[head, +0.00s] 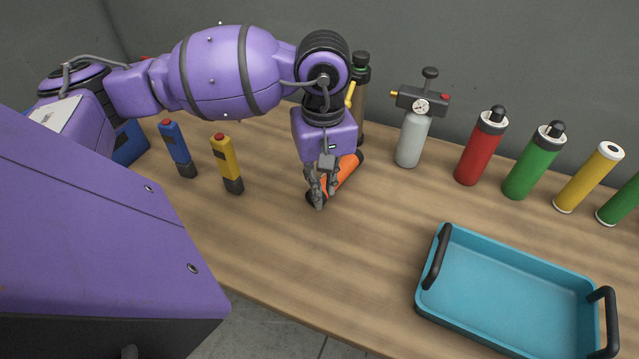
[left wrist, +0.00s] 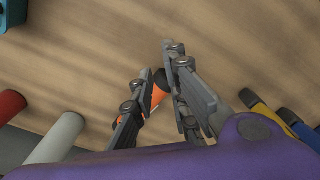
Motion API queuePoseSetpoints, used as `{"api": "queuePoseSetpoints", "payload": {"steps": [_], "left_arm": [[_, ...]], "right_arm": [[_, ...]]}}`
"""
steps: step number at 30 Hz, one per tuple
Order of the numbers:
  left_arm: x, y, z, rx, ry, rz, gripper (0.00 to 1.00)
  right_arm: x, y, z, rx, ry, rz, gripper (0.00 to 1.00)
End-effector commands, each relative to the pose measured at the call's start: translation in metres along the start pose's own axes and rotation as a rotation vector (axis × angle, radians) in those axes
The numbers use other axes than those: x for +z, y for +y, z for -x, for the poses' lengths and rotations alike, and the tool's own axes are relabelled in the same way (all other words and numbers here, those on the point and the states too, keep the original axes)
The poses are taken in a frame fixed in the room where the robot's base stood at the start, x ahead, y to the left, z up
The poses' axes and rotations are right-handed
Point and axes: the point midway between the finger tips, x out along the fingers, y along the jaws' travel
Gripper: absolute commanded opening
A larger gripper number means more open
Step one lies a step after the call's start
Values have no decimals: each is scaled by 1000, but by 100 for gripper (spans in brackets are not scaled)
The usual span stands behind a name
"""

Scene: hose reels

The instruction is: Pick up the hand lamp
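The hand lamp, an orange cylinder (head: 349,168) with dark ends, lies on the wooden table under my left gripper. My left gripper (head: 325,202) points down at it, its fingers spread and partly hiding its near half. In the left wrist view the orange body (left wrist: 158,94) shows between the two fingers (left wrist: 160,62), with part of it behind the left finger. The fingers stand apart; I see no firm grip on the lamp. My right gripper is in neither view.
A blue device (head: 177,148) and a yellow device (head: 227,163) stand left of the lamp. A grey gauge cylinder (head: 412,140), a red bottle (head: 480,150) and several other bottles stand to the right. A blue tray (head: 520,285) is at front right. The table's middle front is clear.

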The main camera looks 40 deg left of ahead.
Motion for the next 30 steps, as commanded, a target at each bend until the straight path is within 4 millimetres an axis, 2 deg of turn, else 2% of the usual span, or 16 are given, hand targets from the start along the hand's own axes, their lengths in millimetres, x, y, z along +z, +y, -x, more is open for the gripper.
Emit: {"api": "queuePoseSetpoints", "payload": {"steps": [1,12,14,25,30], "left_arm": [[0,0,0,0,0,0,26],[0,0,0,0,0,0,74],[0,0,0,0,0,0,80],[0,0,3,1,1,0,80],[-1,1,26,3,5,1,80]], "right_arm": [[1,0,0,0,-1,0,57],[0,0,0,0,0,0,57],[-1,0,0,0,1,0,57],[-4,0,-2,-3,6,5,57],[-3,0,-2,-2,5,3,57]]}}
